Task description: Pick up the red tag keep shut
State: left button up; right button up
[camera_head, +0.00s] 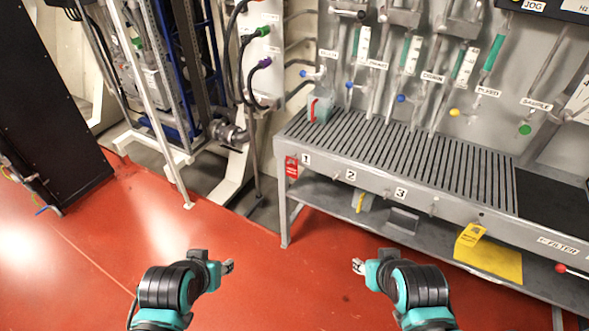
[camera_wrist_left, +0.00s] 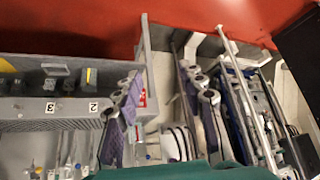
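The red tag (camera_head: 291,167) hangs at the front left corner of the grey slatted bench (camera_head: 400,196), left of the number 1 label. It also shows in the left wrist view (camera_wrist_left: 142,98), partly hidden behind one finger. My left gripper (camera_head: 229,266) is over the red floor, below and left of the tag and apart from it. In the left wrist view its two fingers (camera_wrist_left: 163,75) stand apart with nothing between them. My right gripper (camera_head: 357,266) is over the floor in front of the bench, apart from the tag. Its fingers are too small to judge.
Numbered pegs line the bench's front edge. A black cabinet (camera_head: 58,110) stands at the left. The red floor (camera_head: 230,232) between is clear.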

aim_at(292, 169)
jog(key=i+j+z, duration=0.45)
jog(key=i, duration=0.2)
jog(key=i+j+z, duration=0.45)
jog(key=i+j, duration=0.1)
jog(key=i, duration=0.05)
